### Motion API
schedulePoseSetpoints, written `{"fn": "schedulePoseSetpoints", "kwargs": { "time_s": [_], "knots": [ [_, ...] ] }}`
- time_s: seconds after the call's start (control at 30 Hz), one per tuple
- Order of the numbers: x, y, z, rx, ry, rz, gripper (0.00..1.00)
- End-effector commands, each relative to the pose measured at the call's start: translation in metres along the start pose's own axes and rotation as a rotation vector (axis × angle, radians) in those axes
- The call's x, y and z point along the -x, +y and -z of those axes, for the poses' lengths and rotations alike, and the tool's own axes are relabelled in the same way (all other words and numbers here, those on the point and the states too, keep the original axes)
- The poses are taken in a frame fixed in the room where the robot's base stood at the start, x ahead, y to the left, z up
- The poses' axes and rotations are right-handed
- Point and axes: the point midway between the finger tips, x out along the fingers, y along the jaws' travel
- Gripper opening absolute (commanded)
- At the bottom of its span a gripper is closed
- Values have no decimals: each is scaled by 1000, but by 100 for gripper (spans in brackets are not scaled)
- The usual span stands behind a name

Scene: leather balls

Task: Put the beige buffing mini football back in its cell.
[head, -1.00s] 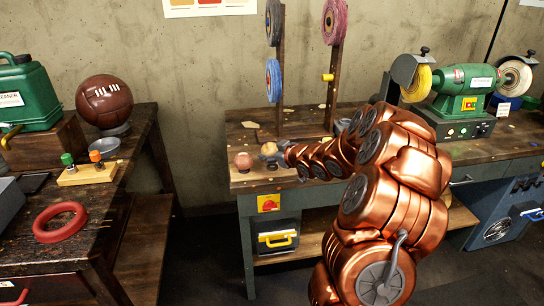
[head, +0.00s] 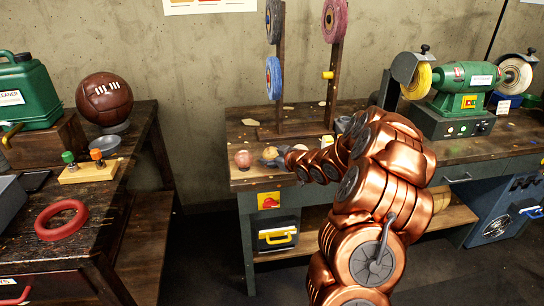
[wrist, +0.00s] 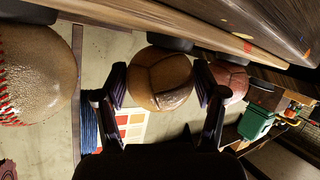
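The beige football (wrist: 160,82) sits between the two fingers of my gripper (wrist: 160,92) in the wrist view, with a finger close against each side. In that tilted view a dark round cup (wrist: 170,44) lies at the ball's bench side; I cannot tell whether they touch. In the head view the beige ball (head: 270,153) is low over the front left corner of the bench, at the end of my copper arm. My gripper (head: 279,156) is small there and partly hidden by the arm.
A reddish ball (head: 243,159) stands just left of the beige one. A baseball (wrist: 35,75) is close on the other side in the wrist view. The wheel rack (head: 280,90) rises behind. A grinder (head: 465,95) stands farther right on the bench (head: 240,182).

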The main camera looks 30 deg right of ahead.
Motion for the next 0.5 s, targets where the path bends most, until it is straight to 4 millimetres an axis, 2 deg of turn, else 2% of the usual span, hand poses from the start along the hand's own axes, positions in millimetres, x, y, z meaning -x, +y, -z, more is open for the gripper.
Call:
{"fn": "schedulePoseSetpoints", "kwargs": {
  "time_s": [0.03,0.17,0.5],
  "knots": [
    [0,0,0,0,0,0,78],
    [0,0,0,0,0,0,91],
    [0,0,0,0,1,0,91]
  ]
}}
